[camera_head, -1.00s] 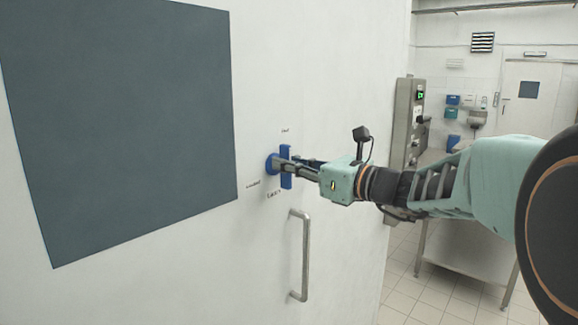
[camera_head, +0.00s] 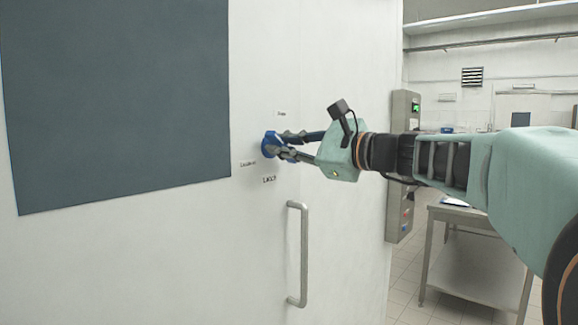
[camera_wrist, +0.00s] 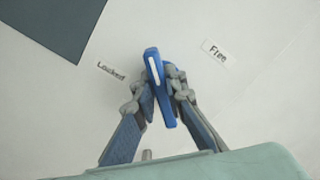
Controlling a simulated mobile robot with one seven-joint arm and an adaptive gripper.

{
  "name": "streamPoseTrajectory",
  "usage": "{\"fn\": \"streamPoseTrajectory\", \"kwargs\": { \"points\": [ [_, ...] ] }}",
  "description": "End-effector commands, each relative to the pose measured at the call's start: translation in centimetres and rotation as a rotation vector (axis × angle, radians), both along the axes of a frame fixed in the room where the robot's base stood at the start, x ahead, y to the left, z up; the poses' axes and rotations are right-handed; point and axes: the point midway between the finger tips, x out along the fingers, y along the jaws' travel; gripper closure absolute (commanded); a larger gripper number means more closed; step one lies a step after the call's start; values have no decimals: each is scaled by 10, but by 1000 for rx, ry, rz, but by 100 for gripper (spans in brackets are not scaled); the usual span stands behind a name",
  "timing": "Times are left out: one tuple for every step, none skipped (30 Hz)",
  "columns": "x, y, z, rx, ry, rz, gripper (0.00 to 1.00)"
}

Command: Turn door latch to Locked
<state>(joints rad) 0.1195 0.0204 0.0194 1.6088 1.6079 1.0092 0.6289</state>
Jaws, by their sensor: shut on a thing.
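The blue door latch (camera_head: 267,146) is on the white door, right of the dark window panel. In the wrist view its bar handle (camera_wrist: 153,66) has a white line on its upper end. That end points between the Locked label (camera_wrist: 111,71) at the left and the Free label (camera_wrist: 216,52) at the right. My gripper (camera_head: 284,147) is shut on the handle, one finger on each side; the fingers also show in the wrist view (camera_wrist: 157,92). In the head view the fingers partly hide the handle.
A vertical metal pull handle (camera_head: 303,254) is on the door below the latch. A dark panel (camera_head: 118,100) covers the door's upper left. A steel control box (camera_head: 401,165) and a metal table (camera_head: 470,250) stand at the right.

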Motion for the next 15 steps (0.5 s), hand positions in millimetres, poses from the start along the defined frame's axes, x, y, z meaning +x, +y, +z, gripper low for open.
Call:
{"fn": "streamPoseTrajectory", "kwargs": {
  "points": [
    [0, 0, -8, -30, -39, 0, 100],
    [0, 0, -8, -47, -61, 0, 100],
    [0, 0, -8, -71, -91, 0, 100],
    [-1, 0, -9, -88, -113, 0, 100],
    [-1, 1, -9, -106, -136, 0, 100],
    [-1, 1, -9, -129, -166, 0, 100],
    [-1, 1, -9, -146, -187, 0, 100],
    [-1, 1, -10, -164, -209, -1, 100],
    [-1, 1, -10, -187, -237, 0, 100],
    [-1, 1, -10, -203, -259, -1, 100],
    [-1, 1, -10, -218, -279, -1, 100],
    [-1, 1, -10, -240, -306, -1, 100],
    [-1, 1, -10, -255, -325, 0, 100],
    [-1, 1, -10, -271, -344, 0, 100],
    [-1, 1, -10, -289, -368, 1, 100]
  ]
}}
